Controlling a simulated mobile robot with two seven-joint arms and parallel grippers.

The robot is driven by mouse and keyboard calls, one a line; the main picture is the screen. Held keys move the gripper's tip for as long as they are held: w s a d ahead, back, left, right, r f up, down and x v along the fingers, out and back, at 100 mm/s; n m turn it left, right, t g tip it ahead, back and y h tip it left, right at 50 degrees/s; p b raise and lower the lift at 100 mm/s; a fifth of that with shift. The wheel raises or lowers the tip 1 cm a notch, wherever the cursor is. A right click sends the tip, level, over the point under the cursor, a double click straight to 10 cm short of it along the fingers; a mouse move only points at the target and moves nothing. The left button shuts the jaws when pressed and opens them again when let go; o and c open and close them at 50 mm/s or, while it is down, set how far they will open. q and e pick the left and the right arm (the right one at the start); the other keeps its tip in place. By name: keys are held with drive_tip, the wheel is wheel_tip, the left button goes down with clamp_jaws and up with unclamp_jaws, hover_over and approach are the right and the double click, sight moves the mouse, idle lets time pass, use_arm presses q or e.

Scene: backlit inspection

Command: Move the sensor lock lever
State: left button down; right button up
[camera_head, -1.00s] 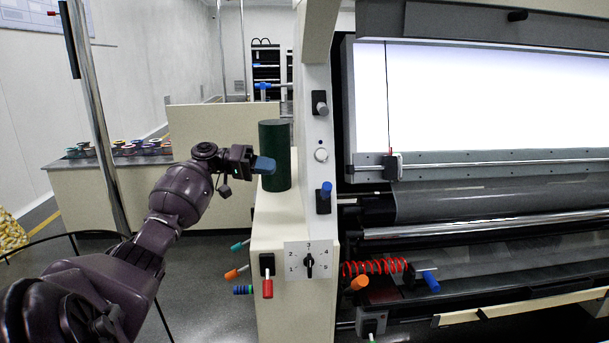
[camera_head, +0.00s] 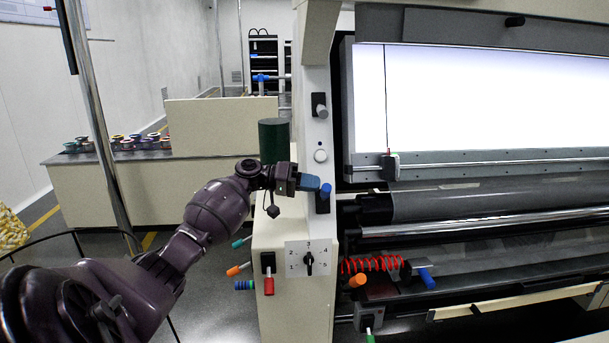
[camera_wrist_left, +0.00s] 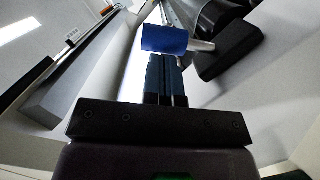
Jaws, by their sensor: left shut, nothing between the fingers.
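A lever with a blue grip (camera_head: 326,191) stands on a dark base on the machine's pale upright panel. No label shows which lever is the sensor lock lever. In the left wrist view the blue grip (camera_wrist_left: 164,39) sits on a short metal shaft, just beyond the fingertips. My left gripper (camera_head: 314,183) is shut and empty, with its blue fingers pointing right at this lever. In the left wrist view the closed fingers (camera_wrist_left: 166,62) end at the grip's lower edge; I cannot tell whether they touch it. My right gripper is not in view.
A round white button (camera_head: 320,156) and a black knob (camera_head: 319,105) are above the lever. A dark green cylinder (camera_head: 272,140) stands behind my wrist. Below are a numbered dial (camera_head: 309,259), a red-handled lever (camera_head: 268,284) and other coloured handles. The bright inspection screen (camera_head: 480,100) is to the right.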

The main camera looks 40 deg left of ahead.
use_arm(q)
drive_tip(key=shift+d, duration=0.1)
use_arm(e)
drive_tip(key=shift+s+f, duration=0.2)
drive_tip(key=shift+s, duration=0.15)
use_arm(q)
drive_tip(key=shift+f, duration=0.1)
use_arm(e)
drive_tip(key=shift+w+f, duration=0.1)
use_arm(q)
drive_tip(key=shift+s+d+m+b, duration=0.1)
drive_tip(key=shift+m+b, duration=0.2)
drive_tip(key=shift+b, duration=0.2)
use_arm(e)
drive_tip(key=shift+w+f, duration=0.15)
